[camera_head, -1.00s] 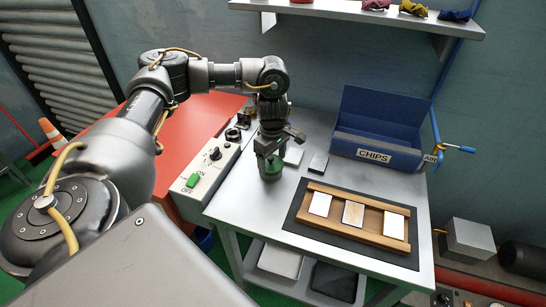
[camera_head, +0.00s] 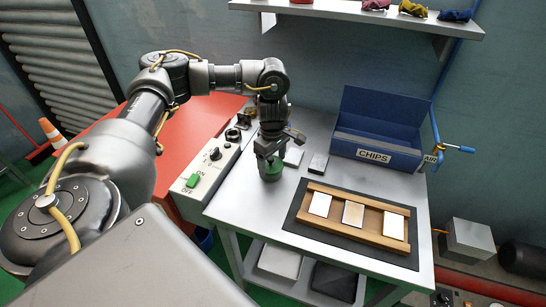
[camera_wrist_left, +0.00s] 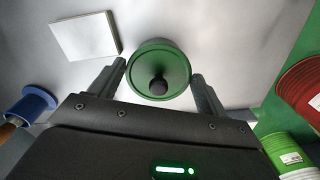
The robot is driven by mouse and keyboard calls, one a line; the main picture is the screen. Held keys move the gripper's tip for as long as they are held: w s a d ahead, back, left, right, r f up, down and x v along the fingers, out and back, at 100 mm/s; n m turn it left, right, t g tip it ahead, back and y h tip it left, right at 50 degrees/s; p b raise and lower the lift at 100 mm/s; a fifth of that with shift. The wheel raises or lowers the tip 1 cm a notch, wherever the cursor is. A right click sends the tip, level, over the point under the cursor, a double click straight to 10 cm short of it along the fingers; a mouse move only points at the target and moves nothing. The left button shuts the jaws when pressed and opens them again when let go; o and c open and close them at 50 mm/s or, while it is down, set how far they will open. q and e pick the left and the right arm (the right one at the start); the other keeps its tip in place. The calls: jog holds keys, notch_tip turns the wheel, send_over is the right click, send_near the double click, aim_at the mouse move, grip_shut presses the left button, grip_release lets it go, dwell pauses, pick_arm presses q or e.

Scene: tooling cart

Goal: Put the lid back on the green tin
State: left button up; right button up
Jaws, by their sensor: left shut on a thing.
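The green tin (camera_head: 271,174) stands on the grey bench top, below my left gripper (camera_head: 269,158). In the left wrist view a round green lid (camera_wrist_left: 158,58) with a black knob (camera_wrist_left: 158,86) lies between the two fingers of my left gripper (camera_wrist_left: 158,72). The gripper is shut on the lid, which looks level and sits over the tin. My right gripper is not in view.
A control box (camera_head: 192,180) stands left of the tin. A pale flat block (camera_head: 293,156) and a dark-edged block (camera_head: 318,164) lie to its right. A blue CHIPS bin (camera_head: 376,154) is behind, and a wooden tray (camera_head: 366,238) on a black mat is in front right.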

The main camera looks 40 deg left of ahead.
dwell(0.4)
pick_arm(q)
jog(key=o, duration=1)
jog(key=shift+r, duration=0.1)
notch_tip(320, 180, up, 7)
jog(key=p, duration=0.7)
grip_shut()
dwell(0.5)
jog(key=shift+f, duration=0.35)
dwell(0.6)
jog(key=shift+f+b, duration=1.8)
jog(key=shift+f, duration=0.35)
